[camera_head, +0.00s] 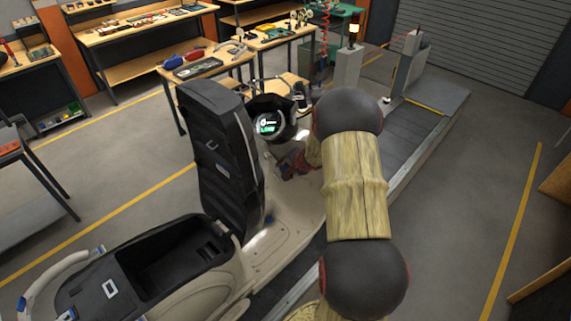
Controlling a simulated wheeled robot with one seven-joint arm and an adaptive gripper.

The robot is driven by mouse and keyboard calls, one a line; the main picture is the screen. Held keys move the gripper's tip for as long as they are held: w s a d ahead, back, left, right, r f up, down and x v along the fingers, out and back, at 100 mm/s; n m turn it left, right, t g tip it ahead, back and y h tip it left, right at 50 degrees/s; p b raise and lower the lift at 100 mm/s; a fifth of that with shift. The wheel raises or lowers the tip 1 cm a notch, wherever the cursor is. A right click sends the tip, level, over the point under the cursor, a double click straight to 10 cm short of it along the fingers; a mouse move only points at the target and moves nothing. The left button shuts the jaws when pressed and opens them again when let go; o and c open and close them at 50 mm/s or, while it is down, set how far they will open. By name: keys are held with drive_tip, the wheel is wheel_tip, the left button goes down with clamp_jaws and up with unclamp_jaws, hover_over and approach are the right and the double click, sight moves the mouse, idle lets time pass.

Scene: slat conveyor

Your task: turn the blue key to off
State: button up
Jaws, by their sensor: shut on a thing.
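A cream and black scooter (291,215) stands on the slat conveyor, with its round dash display (269,123) lit green. My gripper (292,163), dark with red parts, is just below the display, at the inner side of the scooter's front. It is small and partly covered by my arm. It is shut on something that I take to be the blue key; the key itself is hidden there. A small blue spot (268,218) shows low beside the raised black seat (213,160); I cannot tell what it is.
The seat stands upright just left of my gripper, beside the open storage bin (170,270). The conveyor (402,155) runs to the back right, past a grey post (347,72). Workbenches (205,70) with tools stand at the back.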

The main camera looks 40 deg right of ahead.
drive_tip(key=shift+g+p, duration=0.5)
drive_tip(key=shift+p, duration=1.15)
drive_tip(key=shift+a, duration=0.1)
